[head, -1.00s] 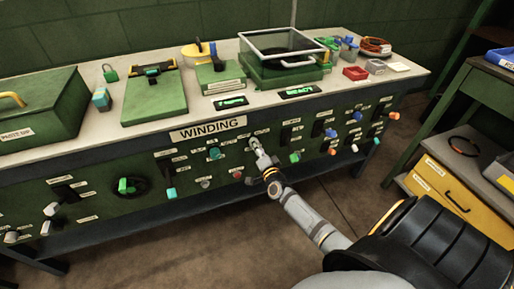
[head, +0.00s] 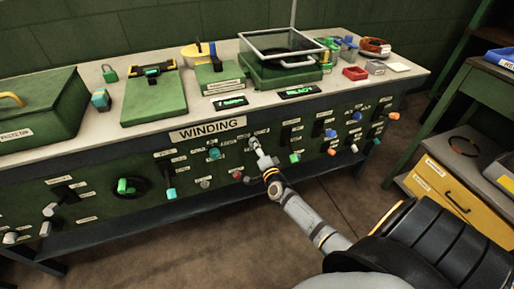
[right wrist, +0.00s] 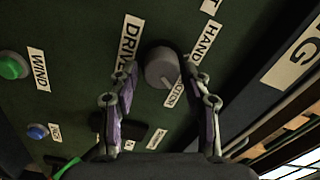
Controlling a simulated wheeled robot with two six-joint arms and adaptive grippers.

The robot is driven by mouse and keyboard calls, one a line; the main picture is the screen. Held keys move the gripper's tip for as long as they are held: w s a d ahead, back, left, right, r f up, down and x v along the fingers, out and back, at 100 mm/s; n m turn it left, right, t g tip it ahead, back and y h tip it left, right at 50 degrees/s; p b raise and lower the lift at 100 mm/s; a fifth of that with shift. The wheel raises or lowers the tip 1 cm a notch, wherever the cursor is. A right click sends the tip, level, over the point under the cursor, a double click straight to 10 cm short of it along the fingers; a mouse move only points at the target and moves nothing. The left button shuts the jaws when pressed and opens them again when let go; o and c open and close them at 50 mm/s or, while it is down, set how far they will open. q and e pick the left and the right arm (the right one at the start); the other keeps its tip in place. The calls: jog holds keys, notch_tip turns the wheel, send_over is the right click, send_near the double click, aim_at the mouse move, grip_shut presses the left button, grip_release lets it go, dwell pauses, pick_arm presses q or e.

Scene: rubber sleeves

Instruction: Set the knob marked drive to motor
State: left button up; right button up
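The drive knob (right wrist: 162,68) is a round grey knob on the green panel, with a small pale mark on its lower edge in the right wrist view. The DRIVE label (right wrist: 130,38) is left of it and the HAND label (right wrist: 205,42) is right of it. Another label (right wrist: 175,95) below it is partly covered and hard to read. My right gripper (right wrist: 160,70) is open, its fingers on either side of the knob with gaps visible. In the head view my right gripper (head: 260,154) is at the panel just below the WINDING plate (head: 208,128). My left gripper is not in view.
A red button (head: 236,175) and a teal knob (head: 214,153) are left of the gripper. Black switches and coloured knobs, such as a green one (head: 295,158), are to its right. The bench top (head: 150,115) holds boxes and devices. Floor in front is clear.

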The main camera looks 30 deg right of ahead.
jog(key=shift+o, duration=0.6)
jog(key=v, duration=1.2)
